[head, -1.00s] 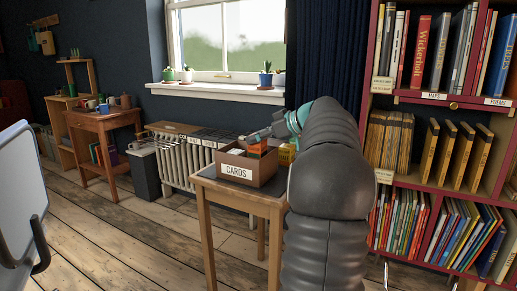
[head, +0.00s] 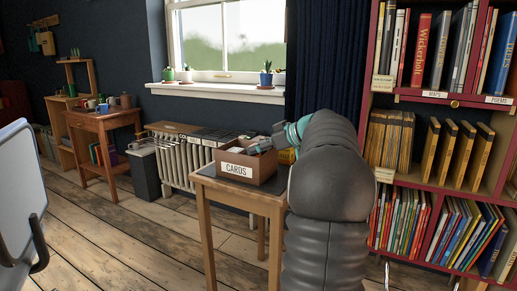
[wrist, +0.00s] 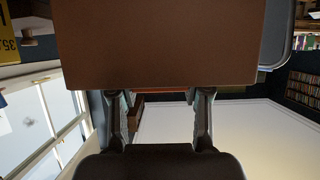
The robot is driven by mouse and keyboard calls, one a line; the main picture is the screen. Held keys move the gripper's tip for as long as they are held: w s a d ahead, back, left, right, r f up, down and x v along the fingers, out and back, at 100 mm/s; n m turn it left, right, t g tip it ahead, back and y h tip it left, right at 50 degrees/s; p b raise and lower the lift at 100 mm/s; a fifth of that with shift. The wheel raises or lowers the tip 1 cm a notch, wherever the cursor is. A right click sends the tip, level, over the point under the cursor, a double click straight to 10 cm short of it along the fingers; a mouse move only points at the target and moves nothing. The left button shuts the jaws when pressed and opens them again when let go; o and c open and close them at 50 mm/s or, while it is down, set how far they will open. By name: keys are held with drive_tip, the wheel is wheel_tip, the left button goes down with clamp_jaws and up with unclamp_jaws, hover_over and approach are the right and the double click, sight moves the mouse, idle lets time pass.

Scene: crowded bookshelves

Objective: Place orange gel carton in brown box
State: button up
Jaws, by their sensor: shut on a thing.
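The brown box (head: 262,168), labelled CARDS, stands open at the top on a small wooden table; pale things show inside it. My gripper (head: 264,143) is low at its right part, pointing down and left, its fingers partly below the rim. In the wrist view, which is upside down, a plain brown wall (wrist: 160,45) that looks like the box's side covers the fingertips. The two fingers of my gripper (wrist: 160,100) are apart, shut on the orange gel carton. Only a thin reddish-orange strip (wrist: 172,91) shows between them; the rest of the carton is hidden.
A yellow thing (head: 287,156) stands on the table (head: 235,190) behind the box, partly hidden by my arm. A white radiator (head: 183,165) is behind the table. A full bookshelf (head: 442,103) stands close on the right. Open wooden floor (head: 120,230) lies to the left.

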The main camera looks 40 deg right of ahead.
drive_tip(key=shift+f+b, duration=0.25)
drive_tip(key=shift+b, duration=0.05)
drive_tip(key=o, duration=1.2)
drive_tip(key=shift+r+p, duration=0.45)
drive_tip(key=shift+p, duration=0.15)
drive_tip(key=v, duration=1.2)
drive_tip(key=shift+r, duration=0.2)
drive_tip(key=shift+a, duration=0.1)
